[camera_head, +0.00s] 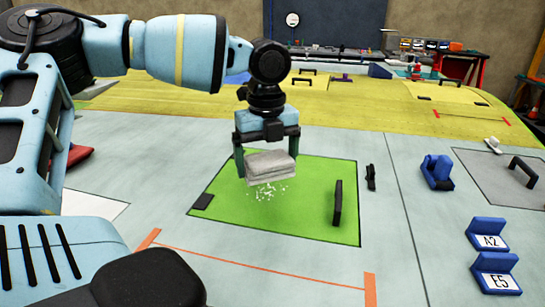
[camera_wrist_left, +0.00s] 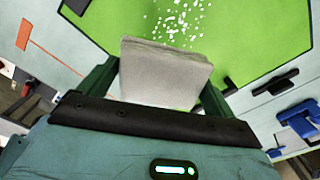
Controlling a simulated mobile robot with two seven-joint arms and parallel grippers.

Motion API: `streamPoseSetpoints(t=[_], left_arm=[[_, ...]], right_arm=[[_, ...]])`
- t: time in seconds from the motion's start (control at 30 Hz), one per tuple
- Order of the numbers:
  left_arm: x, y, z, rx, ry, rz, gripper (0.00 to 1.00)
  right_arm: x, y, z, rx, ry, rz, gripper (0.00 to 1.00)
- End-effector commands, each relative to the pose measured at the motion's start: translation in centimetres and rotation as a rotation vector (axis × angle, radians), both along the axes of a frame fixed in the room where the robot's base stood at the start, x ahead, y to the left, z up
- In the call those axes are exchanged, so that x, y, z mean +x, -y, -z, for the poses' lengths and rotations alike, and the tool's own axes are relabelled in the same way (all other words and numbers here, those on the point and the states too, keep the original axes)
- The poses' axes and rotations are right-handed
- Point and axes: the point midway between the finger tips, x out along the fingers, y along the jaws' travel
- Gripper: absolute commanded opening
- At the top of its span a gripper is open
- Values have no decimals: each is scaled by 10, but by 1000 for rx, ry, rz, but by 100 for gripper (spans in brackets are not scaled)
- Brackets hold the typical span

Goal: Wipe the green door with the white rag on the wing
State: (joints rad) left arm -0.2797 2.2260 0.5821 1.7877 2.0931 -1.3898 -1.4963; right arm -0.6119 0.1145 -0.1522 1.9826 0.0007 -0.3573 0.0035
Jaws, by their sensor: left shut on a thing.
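My left gripper (camera_head: 267,158) is shut on the white rag (camera_head: 271,167), a folded pale grey-white cloth. It holds the rag above the far middle part of the green door (camera_head: 295,205). White specks (camera_head: 268,191) lie on the door just in front of the rag. The door has a dark handle (camera_head: 338,204) on its right side. In the left wrist view the rag (camera_wrist_left: 165,75) sits between the fingers, with the green door (camera_wrist_left: 262,40) and specks beyond it. I cannot tell whether the rag touches the door. My right gripper is out of view.
Blue blocks marked A2 (camera_head: 488,234) and E5 (camera_head: 496,271) stand at the right, with another blue block (camera_head: 437,172) behind them. A grey panel (camera_head: 487,172) with a dark handle lies at the far right. Orange lines (camera_head: 255,263) mark the surface before the door.

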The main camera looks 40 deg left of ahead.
Motion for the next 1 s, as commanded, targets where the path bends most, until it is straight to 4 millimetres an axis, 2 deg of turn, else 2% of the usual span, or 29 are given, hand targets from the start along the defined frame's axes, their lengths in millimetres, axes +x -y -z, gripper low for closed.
streamPoseSetpoints(t=[0.27,0.7,1.0], left_arm=[[0,0,13,1,-2,0,72],[0,0,54,0,-3,-1,72],[0,-1,60,0,1,-1,72]], right_arm=[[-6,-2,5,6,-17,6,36],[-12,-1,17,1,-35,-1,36],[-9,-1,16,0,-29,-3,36]])
